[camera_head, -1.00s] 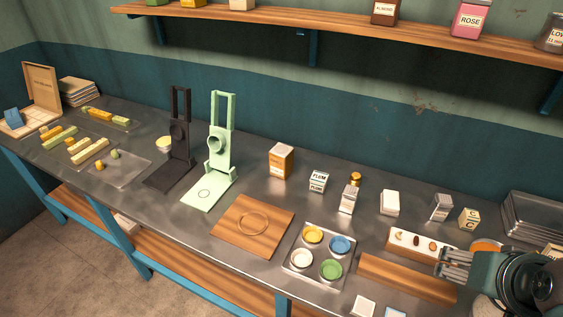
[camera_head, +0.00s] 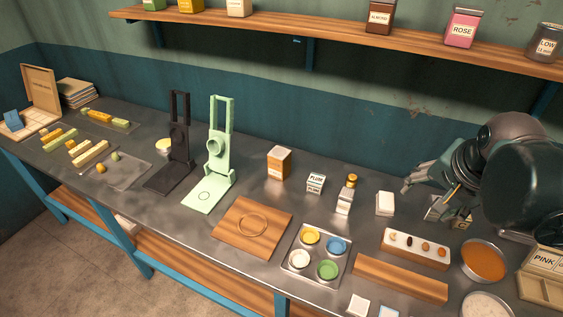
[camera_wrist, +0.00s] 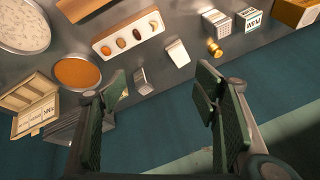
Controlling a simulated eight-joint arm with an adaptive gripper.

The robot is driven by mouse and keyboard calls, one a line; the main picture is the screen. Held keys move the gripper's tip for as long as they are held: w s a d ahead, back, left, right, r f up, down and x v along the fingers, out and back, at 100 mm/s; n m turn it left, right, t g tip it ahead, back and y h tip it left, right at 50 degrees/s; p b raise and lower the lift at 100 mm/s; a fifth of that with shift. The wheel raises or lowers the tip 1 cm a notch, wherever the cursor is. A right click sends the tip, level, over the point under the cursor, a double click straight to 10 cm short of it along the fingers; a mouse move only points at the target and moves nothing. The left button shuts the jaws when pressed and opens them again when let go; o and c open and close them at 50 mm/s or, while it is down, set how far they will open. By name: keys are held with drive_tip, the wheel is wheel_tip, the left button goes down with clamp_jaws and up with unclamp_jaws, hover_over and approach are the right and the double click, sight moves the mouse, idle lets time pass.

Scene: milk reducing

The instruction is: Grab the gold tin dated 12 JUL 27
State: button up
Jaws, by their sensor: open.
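No date can be read on any tin. A small gold tin (camera_head: 462,221) stands at the right of the bench, partly hidden by my gripper in the head view. A bit of gold (camera_wrist: 123,93) shows beside the left finger in the wrist view, perhaps the same tin. My gripper (camera_head: 420,198) is above the back right of the bench, jaws apart and nothing held; it also shows in the wrist view (camera_wrist: 161,95). A grey-white box (camera_wrist: 141,80) appears between the fingers, beyond them. A gold-topped piece (camera_head: 351,180) stands further left.
A white box (camera_head: 385,203) stands just left of my gripper. In front are a wooden sample block (camera_head: 388,241) and a bowl of orange powder (camera_head: 484,261). An orange-brown box (camera_head: 279,163) stands mid-bench. Stacked trays (camera_wrist: 62,128) lie at the back right. A shelf (camera_head: 340,38) runs above.

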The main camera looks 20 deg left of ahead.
drive_tip(key=w+a+r+m+g+p, duration=0.2)
drive_tip(key=w+a+m+p, duration=0.15)
drive_tip(key=w+a, duration=0.65)
drive_tip(key=m+g+p, duration=0.2)
drive_tip(key=m+p, duration=0.3)
drive_tip(key=m, duration=0.3)
hover_over(279, 152)
drive_tip(key=d, duration=1.2)
wheel_tip(279, 152, down, 10)
drive_tip(key=a+f, duration=0.2)
drive_tip(key=a, duration=0.1)
drive_tip(key=a+f+m+p, duration=0.1)
drive_tip(key=a+f, duration=0.2)
drive_tip(key=a, duration=0.1)
drive_tip(key=a+f+m+g+h, duration=0.1)
drive_tip(key=a+f, duration=0.1)
drive_tip(key=a, duration=0.2)
drive_tip(key=shift+w+a+f+p, duration=0.1)
drive_tip(key=shift+f+p, duration=0.05)
drive_tip(key=shift+p, duration=0.25)
drive_tip(key=shift+a+f+m, duration=0.25)
drive_tip(key=shift+a+f, duration=0.1)
drive_tip(key=shift+f, duration=0.1)
drive_tip(key=shift+f, duration=1.2)
drive_tip(key=shift+f, duration=0.1)
